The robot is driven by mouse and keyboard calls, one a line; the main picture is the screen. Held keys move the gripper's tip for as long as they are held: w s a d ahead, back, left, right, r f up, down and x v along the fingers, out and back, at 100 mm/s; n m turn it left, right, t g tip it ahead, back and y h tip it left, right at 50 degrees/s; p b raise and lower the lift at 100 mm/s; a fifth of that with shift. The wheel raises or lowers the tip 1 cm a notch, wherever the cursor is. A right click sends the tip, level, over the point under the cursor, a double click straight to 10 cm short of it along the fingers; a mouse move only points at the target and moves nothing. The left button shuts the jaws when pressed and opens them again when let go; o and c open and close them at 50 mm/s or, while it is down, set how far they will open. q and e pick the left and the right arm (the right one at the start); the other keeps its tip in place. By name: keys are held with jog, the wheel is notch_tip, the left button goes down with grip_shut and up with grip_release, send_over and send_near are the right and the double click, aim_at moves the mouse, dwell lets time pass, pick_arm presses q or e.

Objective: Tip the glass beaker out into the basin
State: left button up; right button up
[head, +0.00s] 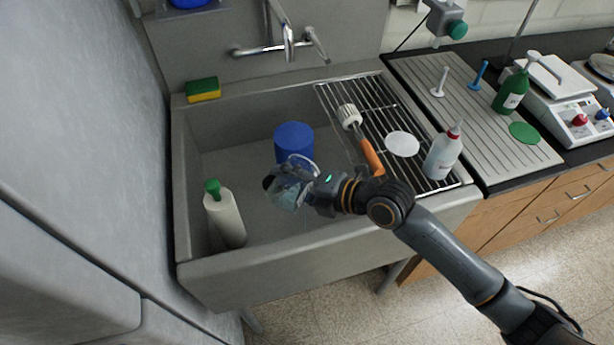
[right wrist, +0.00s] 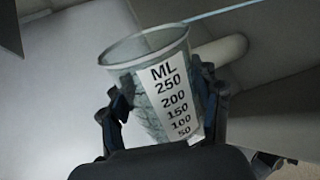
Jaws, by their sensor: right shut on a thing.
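The clear glass beaker (head: 287,194) is held over the grey basin (head: 225,274), above its floor. My right gripper (head: 290,183) is shut around its sides, reaching in from the lower right. In the right wrist view the beaker (right wrist: 158,60) stands between the fingers (right wrist: 160,105), slightly tilted, its rim toward the top. Its white scale strip reads ML, 250 down to 50. I cannot tell whether there is liquid in it. My left gripper is not in view.
In the basin are a blue cylinder (head: 293,138) and a white bottle with green cap (head: 225,215). A wire rack (head: 335,97) on the right holds a brush (head: 370,155), a white disc (head: 402,144) and a wash bottle (head: 444,154). A faucet (head: 285,45) overhangs the back.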

jog(key=shift+w+r+m, duration=0.1)
jog(key=shift+m, duration=0.2)
